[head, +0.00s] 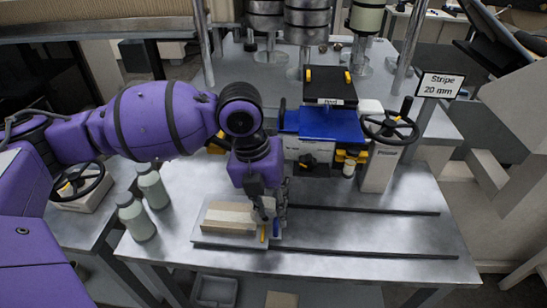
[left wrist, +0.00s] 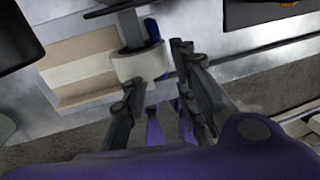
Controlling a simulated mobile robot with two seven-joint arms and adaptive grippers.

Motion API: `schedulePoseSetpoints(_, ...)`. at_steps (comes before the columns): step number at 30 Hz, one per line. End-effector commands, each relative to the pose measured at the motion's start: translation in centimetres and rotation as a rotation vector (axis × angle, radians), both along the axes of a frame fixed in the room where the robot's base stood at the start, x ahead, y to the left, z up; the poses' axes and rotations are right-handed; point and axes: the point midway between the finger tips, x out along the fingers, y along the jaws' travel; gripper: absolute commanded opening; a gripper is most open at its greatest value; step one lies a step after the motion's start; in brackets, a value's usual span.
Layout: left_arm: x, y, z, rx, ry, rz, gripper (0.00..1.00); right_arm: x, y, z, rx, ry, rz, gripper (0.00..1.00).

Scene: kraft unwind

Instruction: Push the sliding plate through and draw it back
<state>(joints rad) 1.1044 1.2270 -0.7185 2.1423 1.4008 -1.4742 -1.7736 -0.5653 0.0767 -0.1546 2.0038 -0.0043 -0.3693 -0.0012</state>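The sliding plate (head: 208,238) is a pale flat plate at the left end of two dark rails (head: 355,210) on the metal table. Tan and cream material (head: 228,216) lies on it; this shows in the left wrist view (left wrist: 80,68) too. A small blue upright part (head: 276,229) is at the plate's right edge, also seen in the left wrist view (left wrist: 153,32). My left gripper (head: 270,212) points down by that edge, fingers apart. In the left wrist view its fingers (left wrist: 158,70) are open with nothing clearly gripped; contact cannot be told. My right gripper is not in view.
A blue-topped machine (head: 325,125) with a handwheel (head: 390,125) stands behind the rails. Two grey-green bottles (head: 136,217) stand left of the plate. The table between the rails, right of the plate, is clear. A "Stripe 20 mm" sign (head: 438,86) stands at right.

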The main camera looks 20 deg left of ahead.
Motion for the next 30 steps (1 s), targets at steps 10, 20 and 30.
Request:
schedulePoseSetpoints(10, 0.2, -0.4, -2.1, 0.0, -0.002, 0.0, 0.27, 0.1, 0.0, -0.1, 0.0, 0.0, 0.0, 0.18)
schedulePoseSetpoints(20, 0.2, -0.4, -2.0, 0.0, -0.002, 0.0, 0.04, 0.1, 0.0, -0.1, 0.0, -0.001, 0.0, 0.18)
schedulePoseSetpoints(30, 0.2, -0.4, -2.0, -0.001, -0.002, 0.0, 0.0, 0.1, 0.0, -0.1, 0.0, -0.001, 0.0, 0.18)
